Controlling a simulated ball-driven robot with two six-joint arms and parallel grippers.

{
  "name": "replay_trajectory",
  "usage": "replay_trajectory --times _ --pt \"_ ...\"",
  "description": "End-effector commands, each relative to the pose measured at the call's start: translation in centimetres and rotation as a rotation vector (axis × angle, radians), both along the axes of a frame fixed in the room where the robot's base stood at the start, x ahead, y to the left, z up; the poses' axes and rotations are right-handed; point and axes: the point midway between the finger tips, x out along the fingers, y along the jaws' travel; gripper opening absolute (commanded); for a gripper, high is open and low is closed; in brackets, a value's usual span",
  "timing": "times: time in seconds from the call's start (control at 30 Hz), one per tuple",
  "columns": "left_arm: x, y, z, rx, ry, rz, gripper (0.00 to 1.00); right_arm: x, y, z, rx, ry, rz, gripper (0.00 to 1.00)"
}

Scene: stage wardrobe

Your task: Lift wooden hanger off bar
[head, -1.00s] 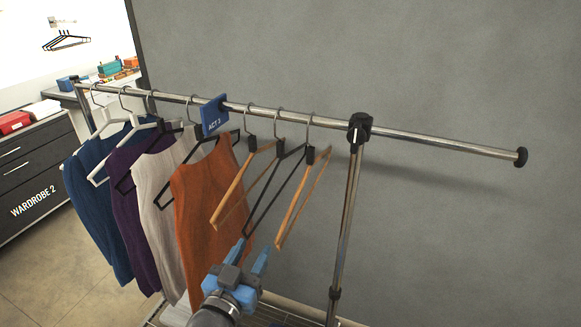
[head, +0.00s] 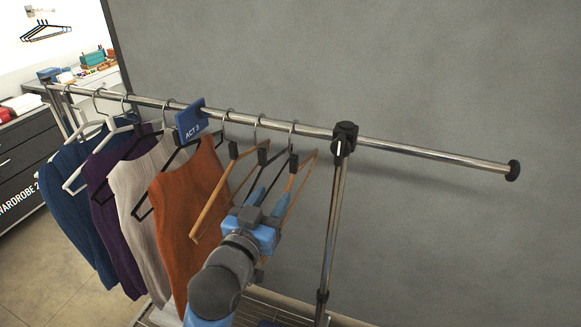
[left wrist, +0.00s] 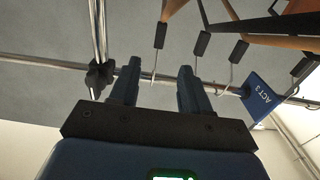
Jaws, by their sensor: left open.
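Two wooden hangers with black collars and metal hooks hang on the metal bar (head: 415,151). The left one (head: 211,205) is beside the orange top; the right one (head: 302,177) is nearest the post. A black hanger (head: 263,157) hangs between them. My left gripper (head: 269,198) is open and empty, below the bar and in front of the right wooden hanger, hiding its lower part. In the left wrist view the open fingers (left wrist: 156,84) appear on either side of a wooden hanger's hook (left wrist: 154,68); contact cannot be told. My right gripper is out of view.
A blue ACT 3 sign (head: 190,122) sits on the bar left of the hangers. Orange (head: 184,205), cream, purple and blue garments hang further left. The rack's post (head: 333,220) stands close on the right. The bar beyond it is bare.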

Motion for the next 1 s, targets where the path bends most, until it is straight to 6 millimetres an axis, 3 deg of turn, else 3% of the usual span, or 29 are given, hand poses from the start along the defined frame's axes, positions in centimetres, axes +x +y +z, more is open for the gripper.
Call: replay_trajectory --times 1.0 --pt "10.0 -4.1 0.0 0.0 0.0 0.0 0.47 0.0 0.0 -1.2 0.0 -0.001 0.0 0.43"
